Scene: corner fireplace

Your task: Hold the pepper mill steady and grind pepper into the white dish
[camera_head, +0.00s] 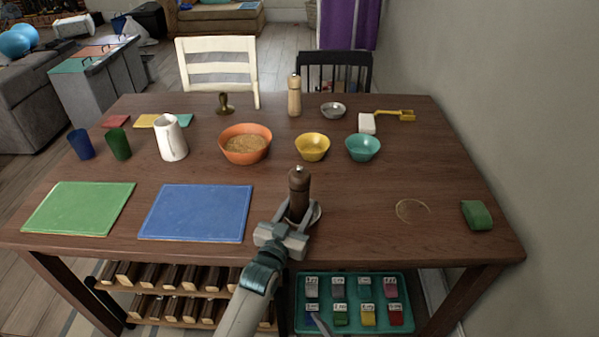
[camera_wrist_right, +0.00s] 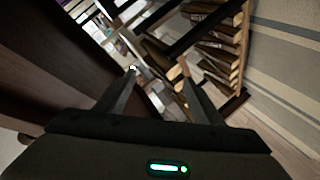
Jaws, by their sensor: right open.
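A dark brown pepper mill (camera_head: 299,184) with a metal knob on top stands upright near the front middle of the table in the head view. My left gripper (camera_head: 299,211) has its fingers on both sides of the mill's lower body and appears shut on it.
Orange (camera_head: 243,157), yellow (camera_head: 312,148) and teal (camera_head: 363,148) bowls stand behind the mill. A pale wooden mill (camera_head: 294,98) is farther back. Blue (camera_head: 196,213) and green (camera_head: 80,208) boards lie left. A green block (camera_head: 477,215) is at right. Below are a wine rack (camera_head: 180,277) and a teal tray (camera_head: 354,325).

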